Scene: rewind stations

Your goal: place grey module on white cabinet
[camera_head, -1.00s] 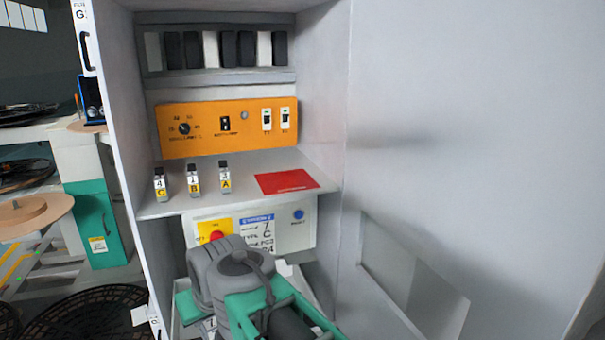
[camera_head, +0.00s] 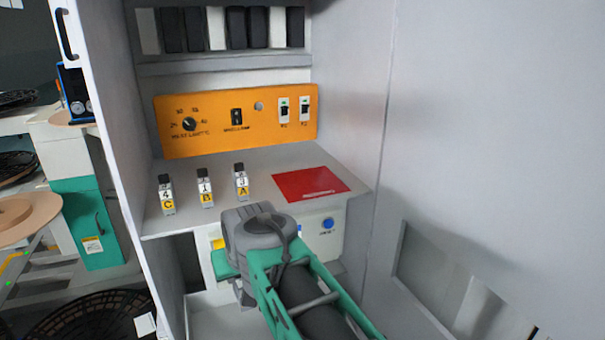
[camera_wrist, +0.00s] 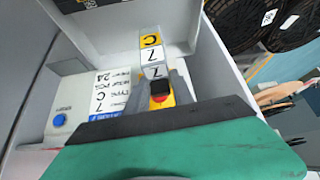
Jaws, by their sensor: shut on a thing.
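A module (camera_wrist: 152,57) with a yellow "C" and a white "7" label shows between the fingers of my gripper (camera_wrist: 160,88) in the wrist view. My gripper is shut on it. In the head view my wrist hides the fingers and the module. The white cabinet (camera_head: 349,70) stands open-fronted before me. Its shelf (camera_head: 225,195) is above and behind my wrist. A red patch (camera_head: 312,184) lies on the shelf's right side.
Three small labelled modules, C (camera_head: 166,195), B (camera_head: 205,191) and A (camera_head: 241,182), stand upright on the shelf's left half. An orange switch panel (camera_head: 215,140) is behind them. A white control box (camera_head: 325,232) sits under the shelf. The cabinet's side walls flank the opening.

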